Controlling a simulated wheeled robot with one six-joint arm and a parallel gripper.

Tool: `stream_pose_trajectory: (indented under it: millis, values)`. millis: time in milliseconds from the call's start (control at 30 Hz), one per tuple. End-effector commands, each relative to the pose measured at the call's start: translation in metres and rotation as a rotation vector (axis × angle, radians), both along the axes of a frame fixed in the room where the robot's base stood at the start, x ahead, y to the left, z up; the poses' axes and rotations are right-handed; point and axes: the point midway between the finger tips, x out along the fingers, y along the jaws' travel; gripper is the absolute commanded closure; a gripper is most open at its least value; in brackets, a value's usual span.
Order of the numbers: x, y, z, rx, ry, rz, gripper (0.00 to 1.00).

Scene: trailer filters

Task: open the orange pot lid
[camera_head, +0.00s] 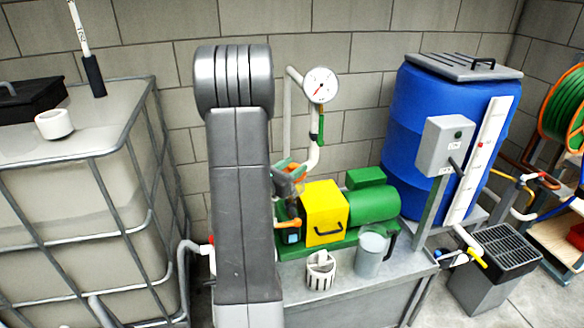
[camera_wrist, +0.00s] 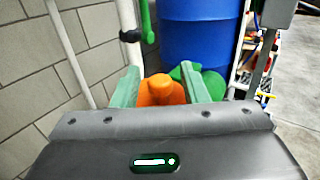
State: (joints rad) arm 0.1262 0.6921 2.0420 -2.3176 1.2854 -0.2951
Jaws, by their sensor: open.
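The orange pot lid (camera_wrist: 161,93) shows in the wrist view, with a rounded knob on top. My gripper (camera_wrist: 159,72) is open, its two pale green fingers on either side of the lid. I cannot tell whether either finger touches it. In the head view, my grey arm hides much of this spot. Part of the orange lid (camera_head: 295,172) shows there beside my gripper (camera_head: 287,176), left of and above the yellow pump cover (camera_head: 324,212). The pot under the lid is mostly hidden.
A green motor (camera_head: 373,205), a clear jug (camera_head: 371,252) and a white slotted basket (camera_head: 320,270) share the bench. A gauge (camera_head: 320,85) on a pipe rises behind. A blue barrel (camera_head: 410,130) stands right, a caged tank (camera_head: 75,200) left.

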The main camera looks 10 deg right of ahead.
Motion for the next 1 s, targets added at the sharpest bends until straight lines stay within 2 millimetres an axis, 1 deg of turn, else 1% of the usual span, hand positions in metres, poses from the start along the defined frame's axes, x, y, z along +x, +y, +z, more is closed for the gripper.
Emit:
stream_pose_trajectory:
  millis: [33,167,200,233,467,667,867,1000]
  values:
    - [0.000,0.000,0.000,0.000,0.000,0.000,0.64]
    - [0.000,0.000,0.000,0.000,0.000,0.000,0.89]
    - [0.000,0.000,0.000,0.000,0.000,0.000,0.97]
    - [0.000,0.000,0.000,0.000,0.000,0.000,1.00]
    - [0.000,0.000,0.001,0.001,0.004,0.000,1.00]
    - [0.002,0.000,0.008,-0.001,0.053,0.000,1.00]
    - [0.007,0.001,0.020,-0.005,0.177,0.001,1.00]
    - [0.013,-0.001,0.029,-0.008,0.298,0.000,1.00]
